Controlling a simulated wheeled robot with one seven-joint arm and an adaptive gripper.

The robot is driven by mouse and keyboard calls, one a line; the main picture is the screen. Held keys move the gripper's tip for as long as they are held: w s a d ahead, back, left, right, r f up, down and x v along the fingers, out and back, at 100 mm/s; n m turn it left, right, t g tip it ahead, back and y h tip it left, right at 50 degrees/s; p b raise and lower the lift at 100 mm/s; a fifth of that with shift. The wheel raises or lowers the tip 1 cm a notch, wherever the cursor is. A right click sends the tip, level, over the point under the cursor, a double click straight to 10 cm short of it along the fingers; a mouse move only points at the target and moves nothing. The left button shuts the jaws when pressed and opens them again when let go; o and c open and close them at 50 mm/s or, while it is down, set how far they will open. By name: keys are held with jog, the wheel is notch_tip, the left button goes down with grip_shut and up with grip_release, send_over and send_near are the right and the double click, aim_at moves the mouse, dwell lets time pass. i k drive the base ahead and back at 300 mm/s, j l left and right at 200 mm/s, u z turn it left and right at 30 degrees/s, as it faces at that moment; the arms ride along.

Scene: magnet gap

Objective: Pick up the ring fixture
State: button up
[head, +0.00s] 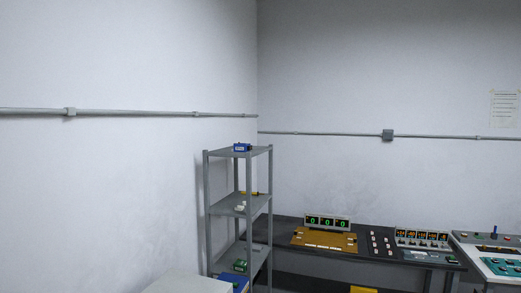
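I cannot make out a ring fixture for certain at this distance. A small pale object (240,208) lies on the middle shelf of a grey metal rack (208,215), too small to identify. My gripper is not in view, so its state and what it may hold do not show.
The rack also bears a blue box (242,147) on top and a green device (240,266) low down. A dark bench (288,232) along the back wall carries a brown board (324,239), a green-digit display (327,222) and an orange-digit panel (421,238). A white console (470,250) stands right.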

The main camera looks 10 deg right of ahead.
aim_at(239, 148)
jog(key=i+l+z, duration=0.2)
jog(key=i+l, duration=0.2)
jog(key=l, duration=0.25)
jog(key=i+l+z, duration=0.25)
jog(key=i+l, duration=0.25)
jog(key=l, duration=0.15)
jog(key=i+l, duration=0.15)
jog(key=i, duration=0.4)
jog(key=i+l, duration=0.15)
jog(key=i, duration=0.4)
jog(key=i+l, duration=0.15)
jog(key=i, duration=0.45)
